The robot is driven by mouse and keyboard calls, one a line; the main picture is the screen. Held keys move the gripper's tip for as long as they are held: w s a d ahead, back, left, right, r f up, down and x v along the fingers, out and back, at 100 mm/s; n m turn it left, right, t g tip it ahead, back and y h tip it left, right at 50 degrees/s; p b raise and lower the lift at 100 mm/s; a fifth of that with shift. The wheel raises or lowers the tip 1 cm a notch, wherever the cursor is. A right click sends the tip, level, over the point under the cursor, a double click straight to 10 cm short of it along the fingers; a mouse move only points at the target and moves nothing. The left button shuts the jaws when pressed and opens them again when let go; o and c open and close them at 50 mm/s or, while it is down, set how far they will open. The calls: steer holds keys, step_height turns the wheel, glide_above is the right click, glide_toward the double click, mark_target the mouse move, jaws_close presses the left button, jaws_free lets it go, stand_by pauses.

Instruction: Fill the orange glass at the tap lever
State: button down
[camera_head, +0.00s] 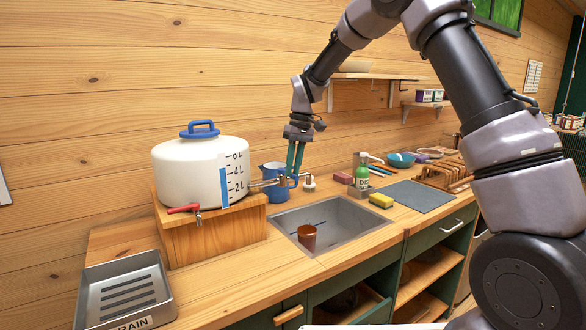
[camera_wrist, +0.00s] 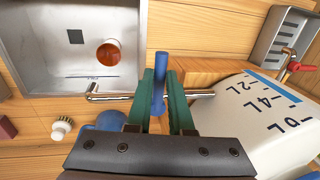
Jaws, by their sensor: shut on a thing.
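The orange glass (camera_head: 307,238) stands in the sink; the wrist view looks down into its round mouth (camera_wrist: 108,54). Whether it holds water is not clear. A metal tap pipe (camera_wrist: 108,96) runs from the side of the white tank (camera_head: 200,165), and its bent end is over the sink side. My gripper (camera_head: 294,173) is at the tap, with its green fingers (camera_wrist: 161,76) closed on the blue tap lever (camera_wrist: 158,92). The lever stands between the fingers. I cannot make out a clear water stream.
The steel sink (camera_head: 346,212) is set in the wooden counter. Blue mugs (camera_head: 273,170) stand behind the tap. A drain tray (camera_head: 125,292) and a red-handled tap (camera_head: 184,209) are at left.

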stand_by(0.6)
steer(key=shift+w+d+n, duration=0.2)
steer(key=shift+n, duration=0.5)
steer(key=c, duration=0.8)
jaws_free()
steer(key=shift+r, duration=0.1)
steer(key=r, duration=0.3)
steer(key=w+d+r, duration=0.1)
steer(key=r, duration=0.6)
steer(key=shift+w+d+r, duration=0.2)
steer(key=shift+d+r, duration=0.05)
steer(key=shift+d, duration=0.05)
